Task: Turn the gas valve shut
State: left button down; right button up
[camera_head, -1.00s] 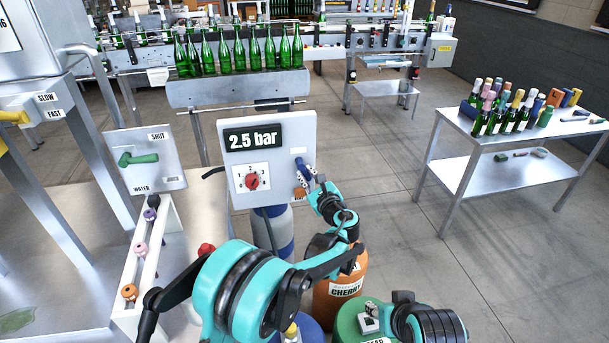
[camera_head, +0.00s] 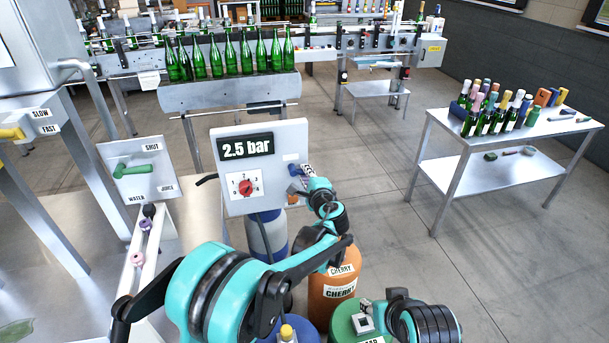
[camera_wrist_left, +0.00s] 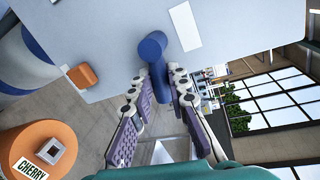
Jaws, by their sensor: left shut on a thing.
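The blue gas valve lever (camera_head: 296,171) is on the right side of the grey panel (camera_head: 238,204) with the 2.5 bar display. My left gripper (camera_head: 308,177) is at the lever, by the panel's right edge. In the left wrist view, the lever (camera_wrist_left: 152,50) has a rounded blue knob in front of the panel face. My left gripper's fingers (camera_wrist_left: 160,90) are shut on the lever's handle, which they partly hide. The label beside the handle is too small and covered to read.
The panel also carries a red dial (camera_head: 245,187) and an orange block (camera_wrist_left: 82,75). Below stand an orange CHERRY cylinder (camera_head: 330,308) and a green cylinder (camera_head: 345,329). A green lever (camera_head: 137,172) sits on the left board. Open floor lies between the panel and the bottle table (camera_head: 480,180).

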pick_arm(q)
jog(key=shift+r+n+h, duration=0.35)
jog(key=shift+n+h, duration=0.05)
jog(key=shift+n, duration=0.6)
jog(key=c, duration=1.5)
grip_release()
jog(key=shift+o, duration=0.2)
jog(key=v, duration=1.2)
jog(key=shift+s, duration=0.1)
